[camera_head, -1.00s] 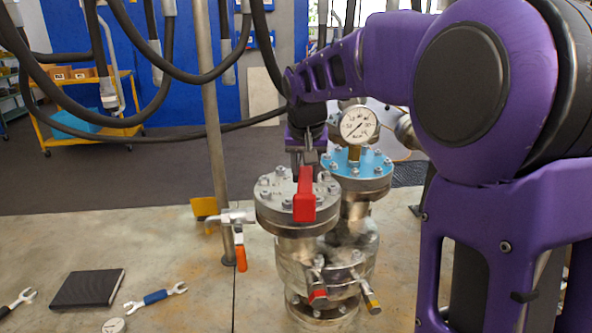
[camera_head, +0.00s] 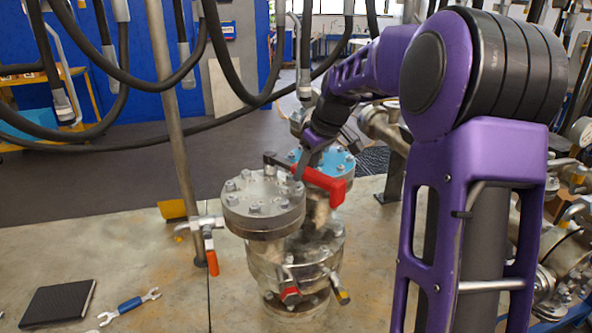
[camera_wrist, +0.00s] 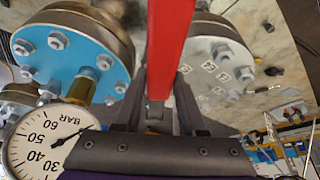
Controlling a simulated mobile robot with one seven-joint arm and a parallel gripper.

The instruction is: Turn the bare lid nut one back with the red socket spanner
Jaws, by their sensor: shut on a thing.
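The bare grey lid (camera_head: 262,205) tops the nearer flanged vessel, with several nuts around its rim. The red socket spanner (camera_head: 328,184) lies across the lid's far right side, its red handle pointing right in front of the blue lid (camera_head: 345,163). Its dark head end (camera_head: 270,158) is over the bare lid's far edge; I cannot tell whether it sits on a nut. My gripper (camera_head: 301,168) is shut on the spanner. In the wrist view the red spanner (camera_wrist: 170,45) runs between my fingers, with the bare lid (camera_wrist: 205,50) right and the blue lid (camera_wrist: 75,55) left.
A pressure gauge (camera_wrist: 42,140) stands on the blue lid, close to my gripper. An upright pole (camera_head: 175,130) and an orange-handled valve (camera_head: 210,256) stand left of the vessels. Dark hoses hang above. A blue-handled spanner (camera_head: 130,305) and black book (camera_head: 60,301) lie front left.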

